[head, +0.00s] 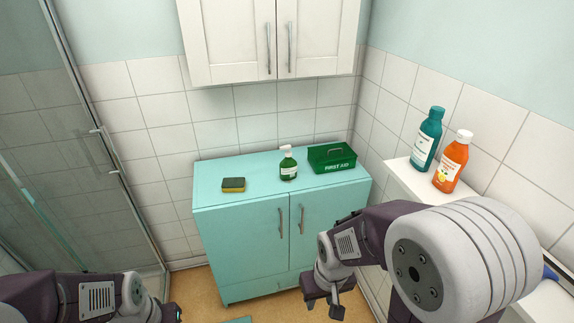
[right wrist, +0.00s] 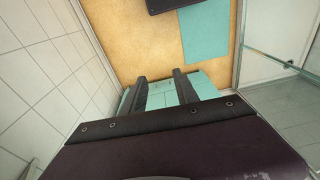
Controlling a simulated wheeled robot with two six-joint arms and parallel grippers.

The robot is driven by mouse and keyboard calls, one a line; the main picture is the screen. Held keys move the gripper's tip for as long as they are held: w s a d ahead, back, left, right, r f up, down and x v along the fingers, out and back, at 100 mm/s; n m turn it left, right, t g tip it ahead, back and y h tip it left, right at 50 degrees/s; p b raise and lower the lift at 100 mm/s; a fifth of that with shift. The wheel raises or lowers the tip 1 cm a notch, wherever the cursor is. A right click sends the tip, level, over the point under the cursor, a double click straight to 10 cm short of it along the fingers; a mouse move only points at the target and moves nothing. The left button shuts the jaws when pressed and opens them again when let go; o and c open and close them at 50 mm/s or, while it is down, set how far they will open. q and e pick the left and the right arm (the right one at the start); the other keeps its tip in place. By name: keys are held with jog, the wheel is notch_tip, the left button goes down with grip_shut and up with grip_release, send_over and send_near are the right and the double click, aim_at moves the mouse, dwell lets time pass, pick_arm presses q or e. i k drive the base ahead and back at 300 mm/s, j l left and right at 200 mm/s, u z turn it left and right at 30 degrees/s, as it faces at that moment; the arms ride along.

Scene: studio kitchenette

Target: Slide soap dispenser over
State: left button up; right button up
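The green soap dispenser (head: 288,167) with a white pump stands upright on the teal cabinet top (head: 215,203). It is between a sponge and a first-aid box, apart from both. My right gripper (head: 323,306) is in front of the cabinet doors, below the top and away from the dispenser. Its two fingers stand apart with nothing between them, as the right wrist view also shows (right wrist: 160,88). My left gripper (head: 171,313) shows only partly at the bottom edge of the head view, and its fingers cannot be made out. The dispenser is not in the right wrist view.
A yellow-green sponge (head: 233,185) lies left of the dispenser. A green first-aid box (head: 332,158) stands close on its right. A teal bottle (head: 427,139) and an orange bottle (head: 452,161) stand on the white ledge at right. White wall cupboards (head: 235,40) hang above. The front of the top is clear.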

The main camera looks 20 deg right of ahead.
aim_at(288, 167)
jog(key=i+l+u, duration=0.45)
jog(key=l, duration=0.2)
jog(key=i+l+u, duration=0.2)
jog(key=l, duration=0.15)
jog(key=i+l+u, duration=0.2)
jog(key=l, duration=0.2)
jog(key=i+l+u, duration=0.2)
jog(key=l, duration=0.25)
jog(key=k+j, duration=0.05)
